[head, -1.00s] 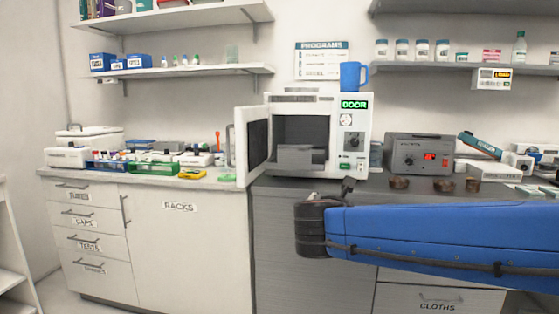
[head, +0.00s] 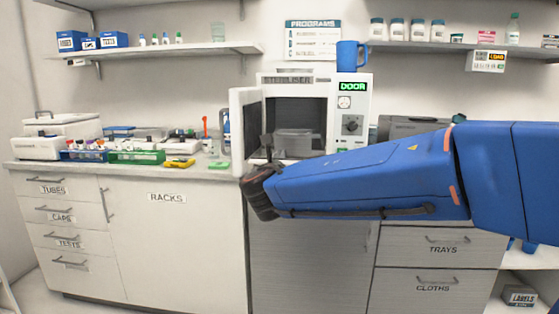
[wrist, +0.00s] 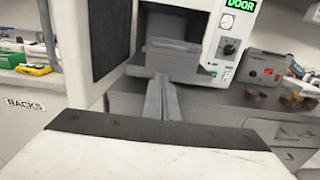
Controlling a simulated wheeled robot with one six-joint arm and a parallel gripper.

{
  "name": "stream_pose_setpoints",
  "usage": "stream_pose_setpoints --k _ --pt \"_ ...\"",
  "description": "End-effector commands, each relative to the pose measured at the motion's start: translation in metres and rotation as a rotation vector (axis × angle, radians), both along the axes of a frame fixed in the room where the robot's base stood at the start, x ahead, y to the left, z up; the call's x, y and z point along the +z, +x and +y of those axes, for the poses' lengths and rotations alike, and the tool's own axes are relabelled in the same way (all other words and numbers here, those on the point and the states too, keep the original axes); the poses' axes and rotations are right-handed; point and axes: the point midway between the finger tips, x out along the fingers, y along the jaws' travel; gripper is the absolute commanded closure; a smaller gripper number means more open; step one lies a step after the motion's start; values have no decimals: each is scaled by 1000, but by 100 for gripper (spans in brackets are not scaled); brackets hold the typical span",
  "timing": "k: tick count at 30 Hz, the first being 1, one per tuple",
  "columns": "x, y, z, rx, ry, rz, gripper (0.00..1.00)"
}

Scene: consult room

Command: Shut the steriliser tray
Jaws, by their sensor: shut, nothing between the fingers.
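The white steriliser (head: 354,125) stands on the counter with a green DOOR display and its door (head: 237,118) swung open to the left. The grey steriliser tray (head: 298,141) shows in the open chamber; its front part looks drawn out. In the wrist view the tray (wrist: 178,55) lies just ahead of my gripper (wrist: 161,80). My gripper's fingers are shut with nothing between them and point at the tray front. Whether they touch it I cannot tell. In the head view my gripper (head: 268,144) is at the chamber's left side, and my arm hides the steriliser's lower front.
The open door stands close on the left of my gripper. A blue mug (head: 350,55) is on top of the steriliser. A grey control unit (head: 405,127) stands to its right, partly behind my arm. Test tube racks (head: 136,157) and a yellow item (head: 180,163) lie on the left counter.

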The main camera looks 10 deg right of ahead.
Motion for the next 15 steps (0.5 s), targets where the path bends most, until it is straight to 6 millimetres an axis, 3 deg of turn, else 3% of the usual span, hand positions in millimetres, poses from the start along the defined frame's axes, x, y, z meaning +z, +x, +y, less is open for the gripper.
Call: stream_pose_setpoints --k 9,15 --pt "0 50 -18 -4 1 1 100" --pt "0 70 -24 -2 1 0 100"
